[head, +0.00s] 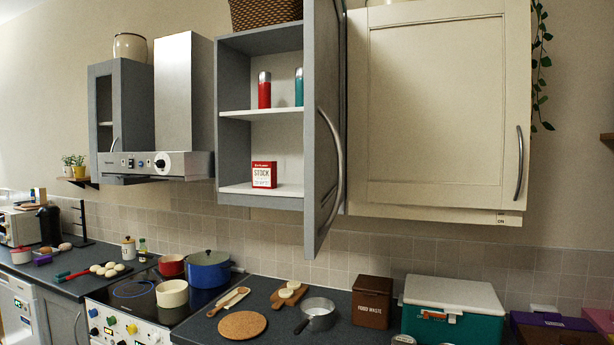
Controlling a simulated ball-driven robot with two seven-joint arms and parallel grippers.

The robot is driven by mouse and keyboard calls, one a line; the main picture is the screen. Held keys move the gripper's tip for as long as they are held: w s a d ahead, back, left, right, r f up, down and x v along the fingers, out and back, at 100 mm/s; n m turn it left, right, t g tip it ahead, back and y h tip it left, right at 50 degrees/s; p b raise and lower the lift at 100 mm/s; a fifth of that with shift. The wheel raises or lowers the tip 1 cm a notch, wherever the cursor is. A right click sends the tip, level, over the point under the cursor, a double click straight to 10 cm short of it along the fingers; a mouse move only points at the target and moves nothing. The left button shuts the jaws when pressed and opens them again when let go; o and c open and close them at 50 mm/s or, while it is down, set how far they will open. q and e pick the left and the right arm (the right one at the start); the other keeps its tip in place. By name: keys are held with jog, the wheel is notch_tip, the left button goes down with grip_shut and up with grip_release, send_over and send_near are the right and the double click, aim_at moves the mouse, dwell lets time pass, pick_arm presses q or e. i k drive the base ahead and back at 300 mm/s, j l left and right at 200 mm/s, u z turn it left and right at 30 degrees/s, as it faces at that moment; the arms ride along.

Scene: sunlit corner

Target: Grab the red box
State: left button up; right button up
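A small red box (264,174) with a white lower label reading "STOCK" stands upright on the bottom shelf (290,189) of the open grey wall cupboard. It stands near the shelf's front, and nothing covers it. The cupboard door (324,130) is swung open to the right of the box, with a long curved handle (333,170). Neither of my grippers is in the head view.
A red shaker (264,90) and a teal one (299,87) stand on the shelf above. Below are a hob with a blue pot (208,270), a cork mat (242,325), a saucepan (318,313), a brown food-waste bin (372,301) and a teal cool box (453,308).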

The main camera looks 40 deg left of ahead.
aim_at(264, 174)
jog(key=j+z, duration=0.2)
jog(key=j, duration=0.25)
jog(key=k+j+z, duration=0.2)
jog(key=j, duration=0.2)
jog(key=j+z, duration=0.2)
jog(key=j, duration=0.25)
jog(key=k+j+z, duration=0.2)
jog(key=j, duration=0.2)
jog(key=i, duration=0.05)
